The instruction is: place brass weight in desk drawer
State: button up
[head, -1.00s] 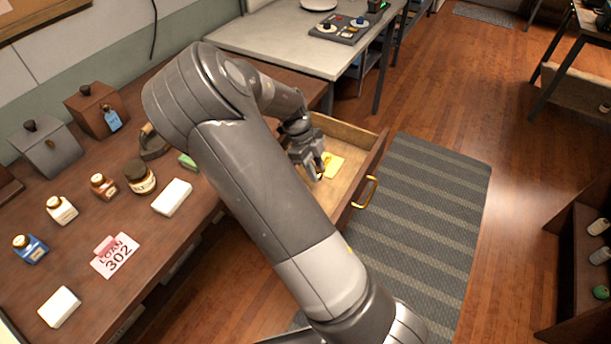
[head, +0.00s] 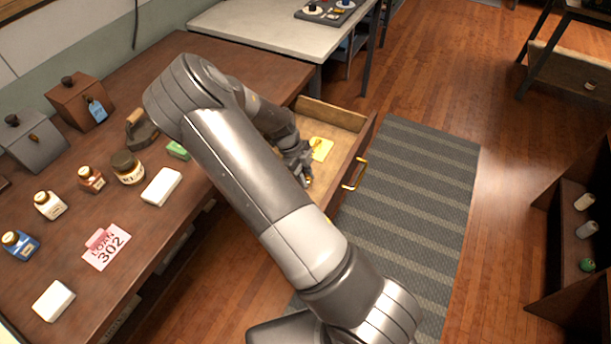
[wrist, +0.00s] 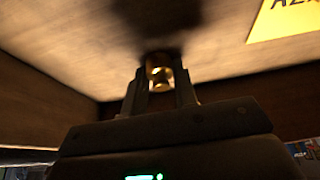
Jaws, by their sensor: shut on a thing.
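The brass weight (wrist: 159,73) is a small shiny gold piece between my fingers in the wrist view. My gripper (wrist: 160,88) is shut on it, inside the open desk drawer. The drawer (head: 334,113) is a light wooden box pulled out from the desk, with a brass handle (head: 355,174) on its front. In the head view my gripper (head: 306,180) is low in the drawer, near its front end. A dark shadow lies on the drawer floor (wrist: 75,35) close to the weight; I cannot tell whether they touch.
A yellow note (head: 321,149) lies in the drawer and also shows in the wrist view (wrist: 285,18). The desk (head: 150,70) holds bottles, boxes, a white block (head: 161,186) and a pink card (head: 106,247). A striped mat (head: 415,190) covers the floor beside the drawer.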

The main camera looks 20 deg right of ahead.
jog(key=shift+f, duration=0.15)
jog(key=o, duration=1)
jog(key=shift+o, duration=0.2)
jog(key=v, duration=1.2)
jog(key=s+r+n+t+y, duration=0.1)
jog(key=s+r+n+y, duration=0.2)
jog(key=s+r+n, duration=0.35)
jog(key=s+a+r+n+t, duration=0.1)
jog(key=s+r+n+t, duration=0.6)
jog(key=s+r+n, duration=1.3)
jog(key=shift+t, duration=0.4)
